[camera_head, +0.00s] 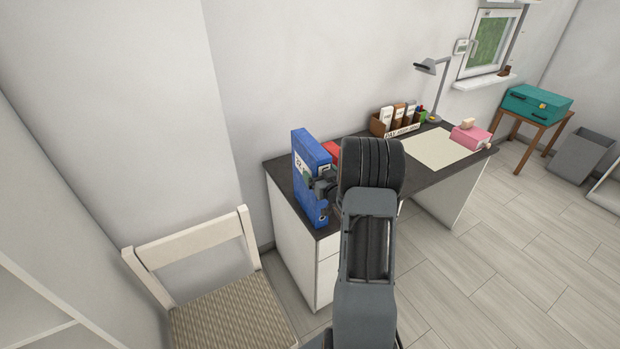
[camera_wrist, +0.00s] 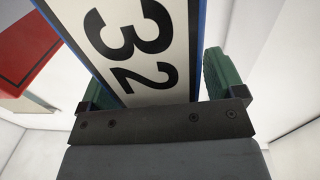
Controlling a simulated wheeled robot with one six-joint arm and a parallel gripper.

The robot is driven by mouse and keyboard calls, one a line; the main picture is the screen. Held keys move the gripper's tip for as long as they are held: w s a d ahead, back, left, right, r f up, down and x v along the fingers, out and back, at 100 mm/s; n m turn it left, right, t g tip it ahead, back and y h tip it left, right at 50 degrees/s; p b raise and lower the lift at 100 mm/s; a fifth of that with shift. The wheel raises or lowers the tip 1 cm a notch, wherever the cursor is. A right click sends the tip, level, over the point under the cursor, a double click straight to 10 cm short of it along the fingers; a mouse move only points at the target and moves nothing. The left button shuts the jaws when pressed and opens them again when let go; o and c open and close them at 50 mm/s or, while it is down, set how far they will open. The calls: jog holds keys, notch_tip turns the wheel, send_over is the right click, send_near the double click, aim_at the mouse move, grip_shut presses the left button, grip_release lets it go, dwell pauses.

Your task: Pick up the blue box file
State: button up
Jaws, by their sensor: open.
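The blue box file (camera_head: 311,163) stands upright on the left end of the dark desk top (camera_head: 279,170), with a white label on its spine. In the wrist view the label with a large "32" on the blue box file (camera_wrist: 140,45) fills the middle. My gripper (camera_head: 318,184) is at the file's spine in the head view. In the wrist view my gripper (camera_wrist: 165,80) is open, with one green finger pad on each side of the file. The right pad has a visible gap to it; the left one sits close, and contact cannot be told. My arm hides part of the desk.
A red object (camera_head: 332,150) stands just behind the file and also shows in the wrist view (camera_wrist: 25,45). A wooden organiser (camera_head: 379,126), lamp (camera_head: 441,85) and pink box (camera_head: 469,136) are farther along the desk. A chair (camera_head: 230,308) stands at front left.

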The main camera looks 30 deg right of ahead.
jog(key=shift+w, duration=0.25)
jog(key=shift+c, duration=0.3)
jog(key=c, duration=1.5)
grip_shut()
jog(key=shift+r, duration=0.1)
